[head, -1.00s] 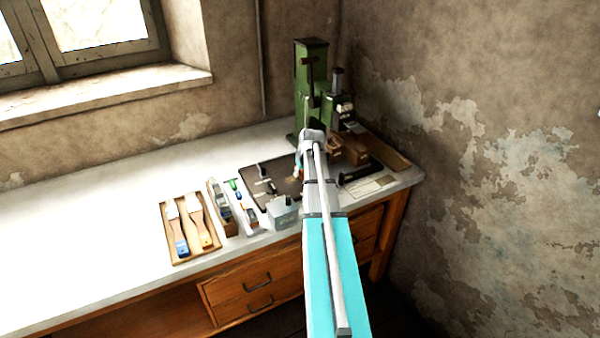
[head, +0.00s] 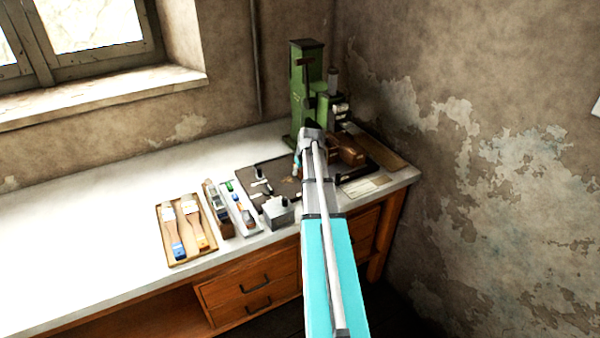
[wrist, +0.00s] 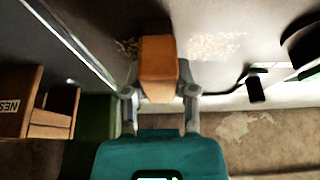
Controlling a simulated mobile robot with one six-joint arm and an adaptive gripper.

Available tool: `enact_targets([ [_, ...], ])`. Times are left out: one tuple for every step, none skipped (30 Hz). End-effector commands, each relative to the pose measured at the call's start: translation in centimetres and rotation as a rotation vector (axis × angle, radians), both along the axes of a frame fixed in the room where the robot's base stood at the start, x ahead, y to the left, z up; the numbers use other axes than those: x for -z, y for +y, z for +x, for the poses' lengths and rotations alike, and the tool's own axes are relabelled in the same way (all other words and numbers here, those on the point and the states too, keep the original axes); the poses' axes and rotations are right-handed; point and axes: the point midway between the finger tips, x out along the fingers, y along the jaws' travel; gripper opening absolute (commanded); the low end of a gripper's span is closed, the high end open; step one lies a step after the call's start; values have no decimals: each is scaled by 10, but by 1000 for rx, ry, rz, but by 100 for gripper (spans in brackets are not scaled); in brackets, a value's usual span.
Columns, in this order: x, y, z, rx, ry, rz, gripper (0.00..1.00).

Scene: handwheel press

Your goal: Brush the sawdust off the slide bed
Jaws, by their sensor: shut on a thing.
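My gripper (wrist: 160,92) is shut on an orange-brown block (wrist: 158,68), which looks like a wooden brush back or handle. In the head view the bed is a dark plate (head: 262,168) before the green press, and my arm hides most of my gripper (head: 297,168).
The green press (head: 304,95) stands at the back. A tray (head: 163,210) with two brushes lies to the left, beside several small tools. A lettered wooden box (wrist: 18,88) is close on the wrist view's left. The left worktop is clear.

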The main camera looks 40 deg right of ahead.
Motion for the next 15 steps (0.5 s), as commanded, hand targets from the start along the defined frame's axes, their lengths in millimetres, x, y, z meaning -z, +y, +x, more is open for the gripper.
enact_targets([
  [0,-2,6,-1,0,1,0],
  [0,-2,8,-1,0,1,0],
  [0,-2,10,-1,0,1,0],
  [0,-3,12,-2,0,0,0],
  [0,-3,14,-2,0,0,0],
  [-1,-4,17,-3,0,1,0],
  [-1,-4,19,-3,0,1,0],
  [-1,-4,20,-3,0,1,0],
  [-1,-5,23,-3,-1,1,0],
  [-1,-5,24,-3,-1,1,0],
  [-1,-5,26,-2,-1,1,0],
  [-1,-6,28,-2,-1,1,0],
  [-1,-6,29,-2,-1,1,0],
  [-1,-6,30,-2,-1,1,0],
  [-1,-6,30,-2,-1,1,0],
])
